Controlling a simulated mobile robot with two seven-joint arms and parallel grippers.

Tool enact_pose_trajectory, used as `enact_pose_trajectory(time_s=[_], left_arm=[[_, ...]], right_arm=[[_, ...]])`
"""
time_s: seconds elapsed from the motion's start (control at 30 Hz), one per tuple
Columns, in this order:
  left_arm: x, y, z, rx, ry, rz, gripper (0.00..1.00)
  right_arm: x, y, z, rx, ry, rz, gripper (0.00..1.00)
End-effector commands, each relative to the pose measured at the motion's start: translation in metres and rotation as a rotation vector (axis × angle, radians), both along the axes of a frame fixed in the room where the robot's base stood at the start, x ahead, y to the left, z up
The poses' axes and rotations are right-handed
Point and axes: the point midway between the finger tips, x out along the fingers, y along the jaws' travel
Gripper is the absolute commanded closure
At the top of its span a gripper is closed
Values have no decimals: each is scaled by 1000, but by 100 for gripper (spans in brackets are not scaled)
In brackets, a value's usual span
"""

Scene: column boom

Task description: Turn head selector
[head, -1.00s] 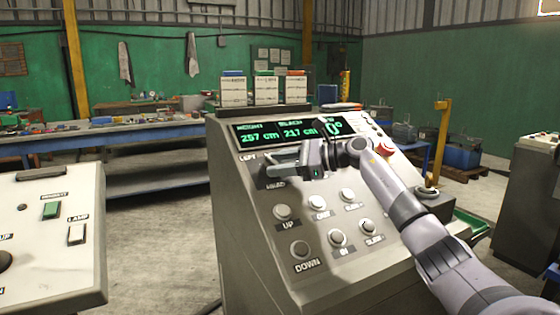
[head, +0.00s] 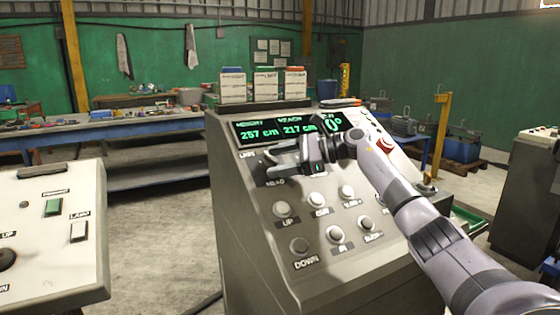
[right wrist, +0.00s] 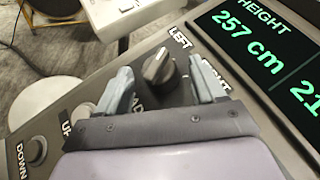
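The head selector is a round dark grey knob (right wrist: 158,68) with a raised grip and a light pointer line, on the sloping console (head: 250,235). Its pointer line is turned toward the LEFT label in the right wrist view. My right gripper (head: 273,165) is over the upper left of the panel, above the HEAD label, and hides most of the knob in the head view. In the right wrist view its two fingers (right wrist: 163,84) are open, one on each side of the knob, with visible gaps. Whether the fingertips reach down around it I cannot tell. My left gripper is not in view.
A green display (head: 290,127) reading height 257 cm and reach 217 cm lies just above the knob. Several round buttons (head: 283,209) sit below. A red button (head: 385,146) is near my right arm. A second panel (head: 55,240) stands at left.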

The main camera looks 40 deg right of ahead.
Motion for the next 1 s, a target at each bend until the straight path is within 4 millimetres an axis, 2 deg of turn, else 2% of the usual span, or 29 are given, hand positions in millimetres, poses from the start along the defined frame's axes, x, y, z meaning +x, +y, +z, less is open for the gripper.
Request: enact_pose_trajectory(time_s=[0.27,0.7,1.0], left_arm=[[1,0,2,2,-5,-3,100],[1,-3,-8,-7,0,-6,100],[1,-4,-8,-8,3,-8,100]], right_arm=[[-2,-1,0,-1,1,0,32],[-49,-37,15,-2,1,-3,32],[-56,-41,19,0,0,1,32]])
